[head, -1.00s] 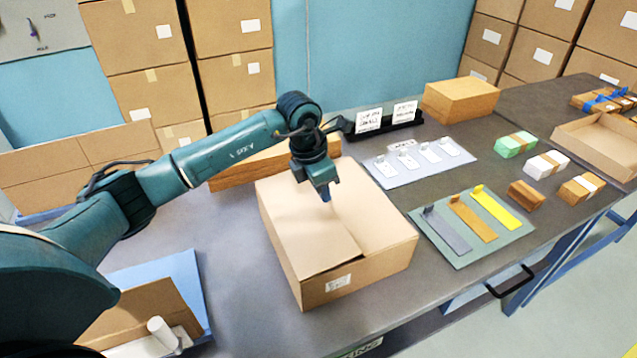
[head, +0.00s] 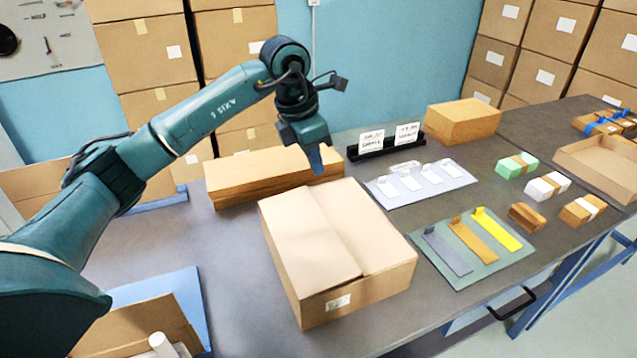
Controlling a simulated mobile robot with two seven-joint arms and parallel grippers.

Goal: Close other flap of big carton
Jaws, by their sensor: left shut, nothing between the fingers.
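The big carton (head: 338,250) stands on the grey table in the middle of the head view. Its two top flaps, the left flap (head: 305,240) and the right flap (head: 368,225), both lie down flat over the top, with a seam between them. A white label is on its front side. My left gripper (head: 316,162) is shut and empty, above and behind the carton's far edge and apart from the flaps. My right gripper is not in view.
A closed box (head: 463,121) and a sign holder (head: 385,147) stand at the back. A blue folder-like sheet (head: 185,292) lies front left.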

